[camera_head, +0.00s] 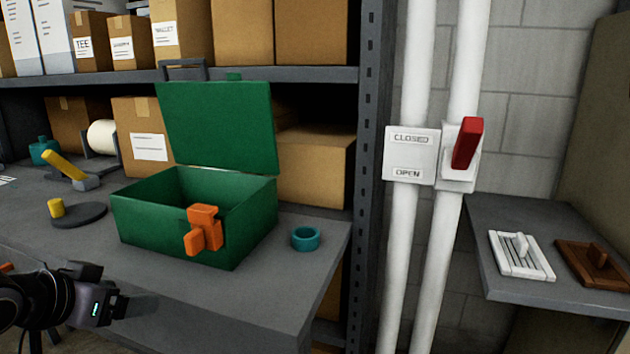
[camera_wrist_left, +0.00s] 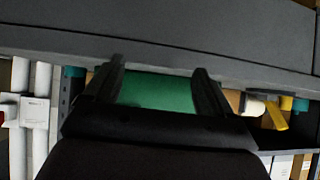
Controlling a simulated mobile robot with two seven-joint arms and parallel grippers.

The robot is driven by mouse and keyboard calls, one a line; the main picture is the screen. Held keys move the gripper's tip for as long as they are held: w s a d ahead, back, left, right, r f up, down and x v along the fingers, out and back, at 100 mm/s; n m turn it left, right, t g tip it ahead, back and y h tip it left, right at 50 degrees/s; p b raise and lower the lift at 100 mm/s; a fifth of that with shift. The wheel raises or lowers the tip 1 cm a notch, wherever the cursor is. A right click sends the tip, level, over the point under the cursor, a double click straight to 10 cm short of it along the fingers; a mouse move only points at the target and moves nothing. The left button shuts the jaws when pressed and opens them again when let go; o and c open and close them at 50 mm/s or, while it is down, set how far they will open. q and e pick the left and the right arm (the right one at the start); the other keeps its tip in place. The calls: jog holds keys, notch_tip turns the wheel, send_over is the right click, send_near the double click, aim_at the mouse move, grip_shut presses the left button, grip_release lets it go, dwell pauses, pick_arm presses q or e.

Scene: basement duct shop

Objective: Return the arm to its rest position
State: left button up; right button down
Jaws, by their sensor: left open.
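My left gripper (camera_head: 112,294) is at the lower left in the head view, low by the front edge of the workbench (camera_head: 240,300). It is open and holds nothing. In the left wrist view the two dark fingers of the left gripper (camera_wrist_left: 158,82) stand apart, with the green box (camera_wrist_left: 158,92) seen beyond the gap. In the head view the green box (camera_head: 160,225) sits on the bench with its lid raised and an orange latch (camera_head: 203,230) on its front. The gripper is apart from it. My right gripper is not in view.
On the bench are a teal ring (camera_head: 306,238), a yellow-handled tool (camera_head: 65,166) and a dark disc with a yellow knob (camera_head: 78,214). A red lever (camera_head: 467,144) is on white pipes at right. A side shelf (camera_head: 500,215) holds two vent plates. The bench's front right is clear.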

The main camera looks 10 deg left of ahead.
pick_arm(q)
jog(key=s+d+f+g, duration=0.2)
jog(key=s+d+f, duration=0.2)
jog(key=f, duration=0.4)
jog(key=s+d+f+g, duration=0.2)
jog(key=s+d+f, duration=0.2)
jog(key=f, duration=0.4)
jog(key=s+d+f+m+g, duration=0.2)
jog(key=s+d+f+g, duration=0.1)
jog(key=s+d+f, duration=0.55)
jog(key=shift+w+d+r+t+h+p, duration=0.1)
jog(key=shift+w+d+t+h+p, duration=0.3)
jog(key=shift+w+t+p, duration=0.65)
jog(key=shift+w+d+r+t+h+p, duration=0.1)
jog(key=shift+w+d+t+h+p, duration=0.35)
jog(key=shift+t+p, duration=1.1)
jog(key=shift+w+d+r+t+h+p, duration=0.1)
jog(key=shift+w+d+t+h+p, duration=0.2)
jog(key=shift+w+t+p, duration=1)
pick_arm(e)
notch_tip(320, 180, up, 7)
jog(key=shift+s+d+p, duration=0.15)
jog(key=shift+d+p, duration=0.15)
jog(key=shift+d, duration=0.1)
pick_arm(q)
jog(key=shift+s+g, duration=0.3)
jog(key=shift+s, duration=0.1)
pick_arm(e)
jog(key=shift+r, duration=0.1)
